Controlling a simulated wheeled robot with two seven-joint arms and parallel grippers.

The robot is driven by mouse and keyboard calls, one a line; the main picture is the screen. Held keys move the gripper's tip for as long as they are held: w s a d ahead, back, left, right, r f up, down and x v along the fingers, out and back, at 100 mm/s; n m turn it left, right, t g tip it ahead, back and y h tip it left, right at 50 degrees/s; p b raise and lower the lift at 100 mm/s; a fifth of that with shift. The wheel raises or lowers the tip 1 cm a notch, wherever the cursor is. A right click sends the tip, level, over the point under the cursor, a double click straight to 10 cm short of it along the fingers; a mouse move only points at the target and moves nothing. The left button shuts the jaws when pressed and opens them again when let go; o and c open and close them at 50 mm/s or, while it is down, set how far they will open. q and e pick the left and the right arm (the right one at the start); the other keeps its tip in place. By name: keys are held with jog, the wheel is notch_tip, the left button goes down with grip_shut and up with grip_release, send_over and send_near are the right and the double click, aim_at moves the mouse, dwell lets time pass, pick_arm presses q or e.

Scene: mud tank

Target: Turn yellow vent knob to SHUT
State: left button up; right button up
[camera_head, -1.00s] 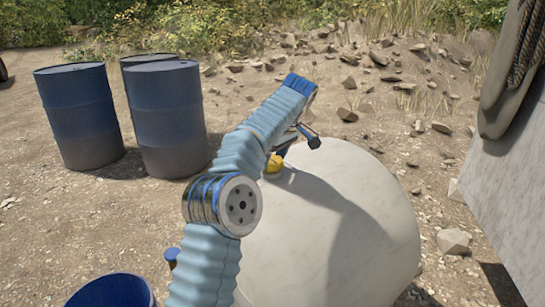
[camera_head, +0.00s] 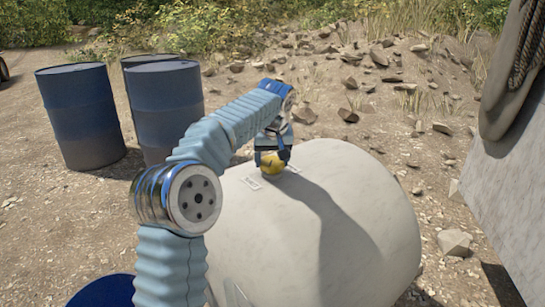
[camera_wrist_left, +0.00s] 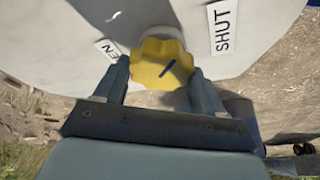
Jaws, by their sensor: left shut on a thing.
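The yellow vent knob (camera_head: 271,165) sits on top of the pale rounded tank (camera_head: 340,225). In the left wrist view the knob (camera_wrist_left: 150,58) is lobed, with a short blue mark slanting up and right. A SHUT label (camera_wrist_left: 223,27) lies to its upper right. Another label (camera_wrist_left: 108,48), showing only "EN", lies to its left, partly hidden by a finger. My left gripper (camera_head: 271,158) points down at the knob and is shut on it, one finger on each side. The wrist view also shows both fingers (camera_wrist_left: 160,72). My right gripper is not in view.
Several blue barrels (camera_head: 167,115) stand at the left behind my arm. A blue round object (camera_head: 104,292) shows at the bottom left. A grey slab-like wall (camera_head: 510,200) with hanging cloth and rope (camera_head: 525,60) stands at the right. Rocks lie behind the tank.

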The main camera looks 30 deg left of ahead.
pick_arm(q)
jog(key=m, duration=0.2)
jog(key=m+h, duration=0.1)
jog(key=m, duration=0.1)
jog(key=shift+a+t+h, duration=0.2)
jog(key=shift+t+h, duration=0.1)
jog(key=shift+t, duration=0.1)
jog(key=shift+m+h, duration=0.8)
jog(key=shift+m, duration=1.4)
jog(key=shift+r, duration=0.1)
jog(key=o, duration=1)
jog(key=shift+o, duration=0.2)
jog(key=v, duration=1.3)
jog(key=shift+s+r, duration=0.25)
jog(key=shift+r, duration=0.05)
